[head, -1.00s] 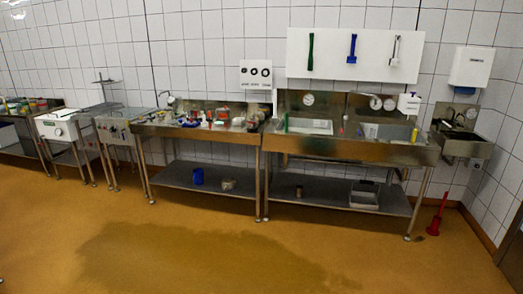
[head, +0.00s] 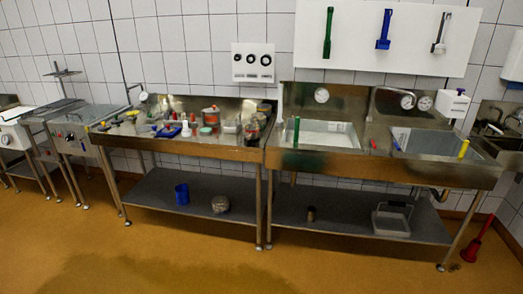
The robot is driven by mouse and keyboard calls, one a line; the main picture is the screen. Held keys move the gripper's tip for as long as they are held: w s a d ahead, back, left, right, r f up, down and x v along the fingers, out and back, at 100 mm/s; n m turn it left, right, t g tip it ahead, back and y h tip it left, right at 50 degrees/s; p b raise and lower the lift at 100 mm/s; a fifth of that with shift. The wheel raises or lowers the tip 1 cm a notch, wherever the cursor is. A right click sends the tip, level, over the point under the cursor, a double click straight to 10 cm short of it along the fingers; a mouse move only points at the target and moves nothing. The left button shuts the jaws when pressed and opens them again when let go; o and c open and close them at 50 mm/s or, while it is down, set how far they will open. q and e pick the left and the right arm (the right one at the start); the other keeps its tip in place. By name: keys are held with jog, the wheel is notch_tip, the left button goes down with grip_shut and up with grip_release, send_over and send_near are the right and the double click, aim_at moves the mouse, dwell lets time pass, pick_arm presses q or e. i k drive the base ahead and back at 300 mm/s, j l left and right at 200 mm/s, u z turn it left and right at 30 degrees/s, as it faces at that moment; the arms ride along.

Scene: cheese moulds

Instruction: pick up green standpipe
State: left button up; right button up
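A thin green upright pipe (head: 296,131), which looks like the green standpipe, stands at the left end of the left sink basin (head: 330,136) in the steel double-sink unit. It shows only small, and its foot is hard to make out. A yellow pipe-like piece (head: 463,149) stands at the right end of the right basin (head: 425,144). Neither of my grippers shows in the head view.
A larger green tool (head: 328,33) hangs on the white wall board (head: 357,36) beside a blue one (head: 384,29). A cluttered steel table (head: 180,148) adjoins the sinks on the left. A red object (head: 474,246) stands on the floor at right. The orange floor in front is clear.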

aim_at(296, 121)
jog(key=i+j+z, duration=0.2)
jog(key=i, duration=0.25)
jog(key=i+z, duration=0.15)
jog(key=i, duration=0.3)
jog(key=i+l+u, duration=0.25)
jog(key=i+l, duration=0.45)
jog(key=i, duration=0.3)
jog(key=i+l+u, duration=0.3)
jog(key=i+l, duration=0.6)
jog(key=i, duration=0.1)
